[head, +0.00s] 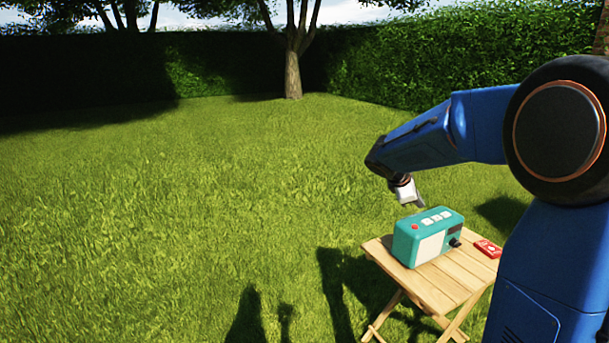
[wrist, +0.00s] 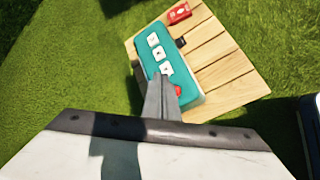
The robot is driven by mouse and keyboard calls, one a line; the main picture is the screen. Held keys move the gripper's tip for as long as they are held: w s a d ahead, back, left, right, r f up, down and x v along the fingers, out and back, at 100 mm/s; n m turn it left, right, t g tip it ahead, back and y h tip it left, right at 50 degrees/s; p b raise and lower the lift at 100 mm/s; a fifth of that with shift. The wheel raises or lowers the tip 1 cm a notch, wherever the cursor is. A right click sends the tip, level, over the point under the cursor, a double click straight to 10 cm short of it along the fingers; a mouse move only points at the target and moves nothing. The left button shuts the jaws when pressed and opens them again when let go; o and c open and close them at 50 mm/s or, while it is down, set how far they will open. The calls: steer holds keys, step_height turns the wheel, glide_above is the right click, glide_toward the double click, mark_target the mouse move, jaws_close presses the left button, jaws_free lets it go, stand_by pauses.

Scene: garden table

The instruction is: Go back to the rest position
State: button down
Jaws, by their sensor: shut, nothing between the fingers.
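My gripper (head: 416,201) is shut and empty, above the teal radio (head: 408,243) in the head view. In the wrist view my gripper's fingers (wrist: 161,88) are together and overlap the radio (wrist: 192,98) in the picture. I cannot tell the exact gap between the fingertips and the radio. The radio stands upright on a slatted wooden table (head: 455,287) and has a red button, several white buttons on top, a pale front panel and a dark knob.
A small red box (head: 488,249) lies on the table to the right of the radio. Open lawn (head: 180,200) spreads to the left. A hedge (head: 440,60) and a tree trunk (head: 293,75) stand at the back.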

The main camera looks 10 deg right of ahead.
steer(key=s+a+f+m+y, duration=0.1)
steer(key=s+a+m, duration=0.3)
steer(key=s, duration=0.9)
steer(key=s+a+f+m+y, duration=0.2)
steer(key=s+a+m+y, duration=0.2)
steer(key=s+a, duration=0.3)
steer(key=s+a+f+m+y, duration=0.1)
steer(key=s+a+m+y, duration=0.2)
steer(key=s, duration=1.5)
steer(key=shift+s+a+f+m+t, duration=0.3)
steer(key=shift+s+a+m+t, duration=0.1)
steer(key=shift+a+m, duration=1.15)
